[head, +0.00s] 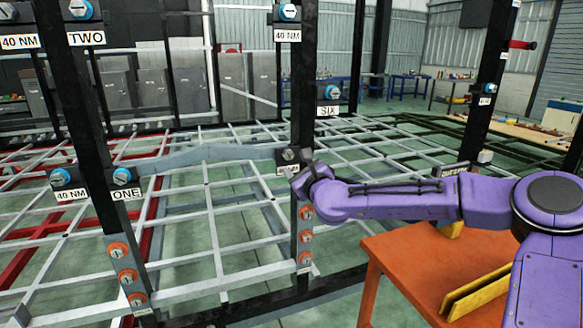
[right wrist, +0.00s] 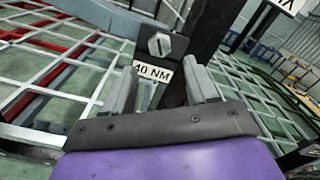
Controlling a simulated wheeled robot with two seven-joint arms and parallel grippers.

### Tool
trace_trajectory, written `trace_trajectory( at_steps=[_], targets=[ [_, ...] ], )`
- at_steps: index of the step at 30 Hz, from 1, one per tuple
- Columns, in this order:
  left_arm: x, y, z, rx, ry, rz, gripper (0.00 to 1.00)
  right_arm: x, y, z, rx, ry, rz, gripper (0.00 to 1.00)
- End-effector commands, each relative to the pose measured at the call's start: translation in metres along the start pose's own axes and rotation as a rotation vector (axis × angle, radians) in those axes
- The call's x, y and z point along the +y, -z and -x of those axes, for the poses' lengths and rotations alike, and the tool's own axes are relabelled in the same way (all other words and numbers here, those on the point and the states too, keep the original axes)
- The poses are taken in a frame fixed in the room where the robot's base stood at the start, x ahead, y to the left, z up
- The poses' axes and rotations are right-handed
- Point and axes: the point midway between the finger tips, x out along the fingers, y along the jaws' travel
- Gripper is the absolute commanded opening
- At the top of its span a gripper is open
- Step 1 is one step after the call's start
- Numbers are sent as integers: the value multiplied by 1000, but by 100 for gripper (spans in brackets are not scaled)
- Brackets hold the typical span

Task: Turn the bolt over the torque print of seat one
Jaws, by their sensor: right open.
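The torque print of seat one, a white 40 NM label (head: 72,195), is on the left post beside the ONE label (head: 126,193). A blue bolt (head: 61,177) sits directly over that torque print, and another blue bolt (head: 121,176) sits over ONE. My right gripper (head: 305,174) is far to the right of them, by the middle post just below a grey bolt (head: 289,155). In the right wrist view my right gripper (right wrist: 160,82) is open and empty, facing a grey slotted bolt (right wrist: 160,46) over a 40 NM label (right wrist: 152,72). My left gripper is not in view.
Orange slotted bolts (head: 123,276) run down the left post, and more (head: 305,236) down the middle post. An orange table (head: 400,255) stands at the right under my right arm. A grey bar (head: 215,155) spans between the posts above the chassis grid.

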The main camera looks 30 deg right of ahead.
Motion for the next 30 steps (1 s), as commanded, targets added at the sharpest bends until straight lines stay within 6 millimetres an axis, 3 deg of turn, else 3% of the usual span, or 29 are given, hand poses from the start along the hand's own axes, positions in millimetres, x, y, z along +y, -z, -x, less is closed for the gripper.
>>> trace_trajectory(
  at_steps=[7, 18, 19, 24, 30],
  targets=[
    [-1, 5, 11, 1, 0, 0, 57, -2, -3, -44, 1, 0, 4, 57],
    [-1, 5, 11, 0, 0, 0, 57, -1, -2, -54, -1, -1, 1, 57],
    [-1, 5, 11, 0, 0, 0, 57, -1, -2, -54, -1, -1, 1, 54],
    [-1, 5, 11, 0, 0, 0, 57, -1, -2, -54, -1, -1, 1, 1],
    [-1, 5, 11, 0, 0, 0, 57, -1, -2, -54, -1, 0, 7, 1]
  ],
)
